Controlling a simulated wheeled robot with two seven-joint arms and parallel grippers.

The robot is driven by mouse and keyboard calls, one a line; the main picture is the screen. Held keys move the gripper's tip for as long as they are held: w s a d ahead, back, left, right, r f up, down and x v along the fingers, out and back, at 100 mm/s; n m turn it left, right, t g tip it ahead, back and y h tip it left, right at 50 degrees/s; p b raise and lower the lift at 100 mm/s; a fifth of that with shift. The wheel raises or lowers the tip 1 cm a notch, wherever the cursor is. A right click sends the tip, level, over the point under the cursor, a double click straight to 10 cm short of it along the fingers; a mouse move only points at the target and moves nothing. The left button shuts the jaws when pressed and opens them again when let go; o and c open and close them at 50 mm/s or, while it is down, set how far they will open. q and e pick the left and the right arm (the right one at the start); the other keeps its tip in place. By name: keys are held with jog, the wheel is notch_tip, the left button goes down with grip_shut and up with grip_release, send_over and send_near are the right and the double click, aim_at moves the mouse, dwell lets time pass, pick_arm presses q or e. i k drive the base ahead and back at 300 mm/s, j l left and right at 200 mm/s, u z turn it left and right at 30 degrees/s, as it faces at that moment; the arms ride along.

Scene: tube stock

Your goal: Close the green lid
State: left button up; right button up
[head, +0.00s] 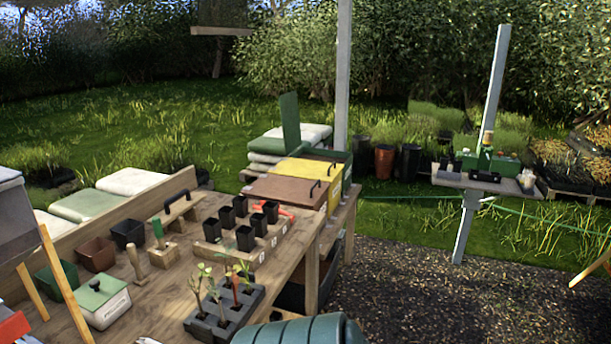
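A green lid (290,122) stands upright, open, at the far end of a row of lidded boxes on the wooden bench. The green box (342,157) under it shows only as a strip behind the yellow-lidded box (305,172). The yellow lid and the brown lid (284,190) nearer to me lie flat, each with a dark handle. A small pale caddy (104,303) with a shut green top stands at the bench's near left. Neither of my grippers shows in the head view.
The bench (292,258) carries black pots in a wooden block (232,247), a grey seedling tray (224,312) and hand tools. A grey post (343,70) rises just behind the boxes. Gravel lies open to the right. A ribbed green object (300,331) is at the bottom edge.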

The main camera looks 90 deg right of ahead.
aim_at(288, 103)
jog(key=l+z, duration=0.15)
jog(key=z, duration=0.25)
jog(key=l+z, duration=0.15)
jog(key=z, duration=0.25)
jog(key=l+z, duration=0.15)
jog(key=z, duration=0.25)
jog(key=l+z, duration=0.15)
jog(key=z, duration=0.25)
jog(key=i+l+z, duration=0.45)
jog(key=l, duration=0.2)
jog(key=i+l+z, duration=0.5)
jog(key=i+l, duration=0.4)
jog(key=i, duration=0.15)
jog(key=i+l, duration=0.4)
jog(key=i, duration=0.15)
jog(key=i+l, duration=0.4)
jog(key=i, duration=0.2)
jog(key=i+l+z, duration=0.1)
jog(key=i+l, duration=0.3)
jog(key=i, duration=0.15)
jog(key=i+l, duration=0.35)
jog(key=i, duration=0.2)
